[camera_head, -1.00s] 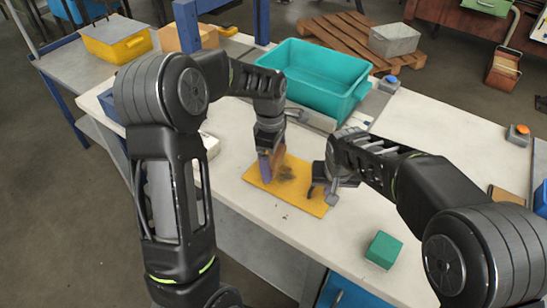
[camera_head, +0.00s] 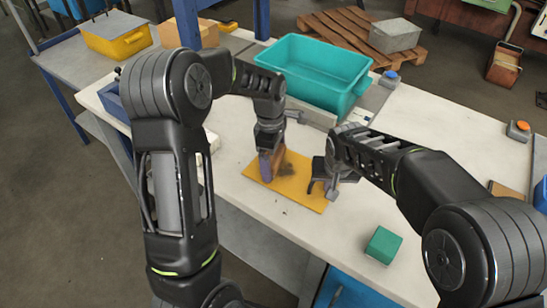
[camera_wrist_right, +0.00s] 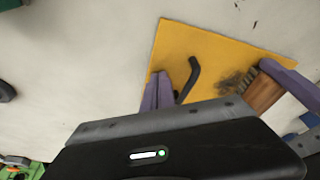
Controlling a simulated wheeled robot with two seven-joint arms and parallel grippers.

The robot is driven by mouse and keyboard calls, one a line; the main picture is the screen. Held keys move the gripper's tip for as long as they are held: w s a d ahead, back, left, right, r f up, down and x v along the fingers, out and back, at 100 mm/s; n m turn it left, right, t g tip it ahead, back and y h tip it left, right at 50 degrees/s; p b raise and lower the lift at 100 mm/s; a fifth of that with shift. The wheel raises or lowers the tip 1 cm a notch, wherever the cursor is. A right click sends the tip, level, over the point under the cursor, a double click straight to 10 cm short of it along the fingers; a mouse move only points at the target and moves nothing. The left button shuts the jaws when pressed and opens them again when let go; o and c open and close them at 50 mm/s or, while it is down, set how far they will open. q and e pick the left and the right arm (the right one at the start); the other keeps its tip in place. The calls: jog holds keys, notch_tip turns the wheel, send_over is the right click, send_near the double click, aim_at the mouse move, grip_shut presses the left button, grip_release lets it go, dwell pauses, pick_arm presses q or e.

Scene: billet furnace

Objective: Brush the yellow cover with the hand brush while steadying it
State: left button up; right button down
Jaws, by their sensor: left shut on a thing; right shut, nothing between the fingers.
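The yellow cover (camera_head: 290,190) lies flat on the pale bench top and also shows in the right wrist view (camera_wrist_right: 215,50). A dark smudge (camera_wrist_right: 230,82) marks it beside the brush. My left gripper (camera_head: 267,165) is shut on the hand brush (camera_head: 278,158), at the cover's far left part; the brush's brown wooden body (camera_wrist_right: 262,95) shows in the right wrist view. My right gripper (camera_head: 325,180) is shut and empty at the cover's right part. Its purple fingers (camera_wrist_right: 157,92) are at the cover's edge; contact is hard to judge. A dark curved bar (camera_wrist_right: 190,80) stands beside them.
A teal bin (camera_head: 315,70) stands behind the cover. A green block (camera_head: 383,245) lies near the bench's front edge. An orange button box (camera_head: 518,131) sits at the right.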

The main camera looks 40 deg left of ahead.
aim_at(284, 171)
pick_arm(q)
jog(key=shift+w+d, duration=0.15)
jog(key=shift+d, duration=1.65)
jog(key=shift+d, duration=0.1)
jog(key=shift+w+d+f, duration=0.1)
jog(key=shift+d, duration=1.75)
jog(key=shift+a+f, duration=0.1)
jog(key=shift+a, duration=1.85)
jog(key=shift+s+a, duration=0.1)
jog(key=shift+s, duration=0.1)
